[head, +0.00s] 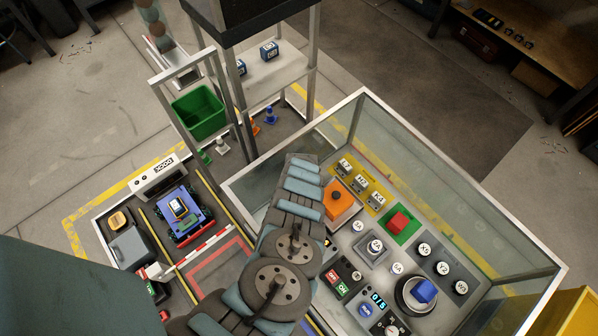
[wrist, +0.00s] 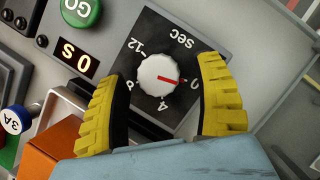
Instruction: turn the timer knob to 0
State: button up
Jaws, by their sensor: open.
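The timer knob (wrist: 160,74) is a white round knob with a red pointer, on a black dial plate (wrist: 150,27) marked 0, 4, 12 and sec. The pointer lies toward the 0 mark. The amber display (wrist: 77,57) beside the dial reads 0 s. My gripper (wrist: 163,67) is open, with one yellow finger on each side of the knob and a visible gap to it on both sides. The left finger covers part of the dial's edge. I cannot make out the knob or the gripper in the head view, where my arm covers part of the panel.
A green GO button (wrist: 82,11) sits beside the display. An orange block (wrist: 53,152) and a blue button (wrist: 15,120) are near the left finger. In the head view, glass walls (head: 455,195) surround the panel, which carries a red button (head: 399,222) and a blue knob (head: 423,291).

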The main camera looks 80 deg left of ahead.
jog(key=shift+v, duration=1.1)
jog(key=v, duration=0.8)
jog(key=shift+r, duration=0.4)
jog(key=shift+w+a, duration=0.1)
